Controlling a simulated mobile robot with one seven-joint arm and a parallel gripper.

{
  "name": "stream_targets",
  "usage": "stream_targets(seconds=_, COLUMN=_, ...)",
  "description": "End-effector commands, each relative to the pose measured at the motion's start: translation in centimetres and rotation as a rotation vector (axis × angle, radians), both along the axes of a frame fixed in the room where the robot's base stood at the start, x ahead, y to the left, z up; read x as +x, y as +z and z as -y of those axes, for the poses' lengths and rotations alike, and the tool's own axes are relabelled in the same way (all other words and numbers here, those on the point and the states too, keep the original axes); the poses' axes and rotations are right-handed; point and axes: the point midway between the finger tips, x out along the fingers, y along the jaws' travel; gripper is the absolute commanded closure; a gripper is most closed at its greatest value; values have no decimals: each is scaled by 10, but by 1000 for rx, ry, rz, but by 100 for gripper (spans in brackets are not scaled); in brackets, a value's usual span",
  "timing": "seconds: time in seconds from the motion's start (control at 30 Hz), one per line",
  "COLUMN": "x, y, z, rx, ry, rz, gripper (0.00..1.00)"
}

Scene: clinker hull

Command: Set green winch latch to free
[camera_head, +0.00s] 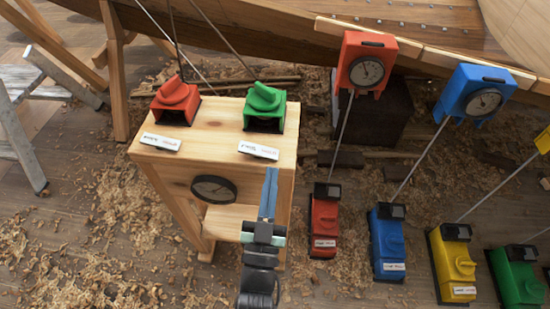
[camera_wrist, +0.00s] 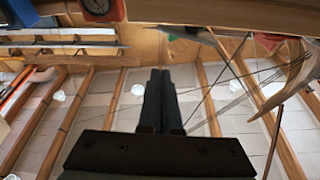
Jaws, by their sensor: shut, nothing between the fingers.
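A green winch-like unit (camera_head: 264,106) with a ridged top piece and a dark opening in front sits on the wooden bench (camera_head: 215,117), right of a red one. A white label plate (camera_head: 258,151) lies in front of it, its writing too small to read. Another green unit (camera_head: 518,278) stands on the floor at the lower right, partly cut by the edge. Which latch position either is in, I cannot tell. My gripper (camera_head: 270,174) is shut and empty, in front of the bench, below the green unit in the picture. Its closed fingers (camera_wrist: 159,74) also show in the wrist view.
A red unit (camera_head: 176,101) sits on the bench's left. Red (camera_head: 324,222), blue (camera_head: 387,240) and yellow (camera_head: 453,262) floor units stand to the right, with taut lines up to dial boxes by the hull (camera_head: 420,20). Shavings cover the floor.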

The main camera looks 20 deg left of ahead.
Motion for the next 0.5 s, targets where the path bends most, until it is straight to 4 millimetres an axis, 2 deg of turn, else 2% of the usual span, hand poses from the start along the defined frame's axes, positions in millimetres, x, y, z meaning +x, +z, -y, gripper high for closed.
stream_targets(seconds=0.1, x=-17, y=-6, z=3, rx=0, ry=0, rz=-1, gripper=100)
stream_targets(seconds=0.2, x=-25, y=-9, z=5, rx=1, ry=0, rz=0, gripper=100)
stream_targets(seconds=0.5, x=-29, y=-9, z=6, rx=1, ry=0, rz=2, gripper=100)
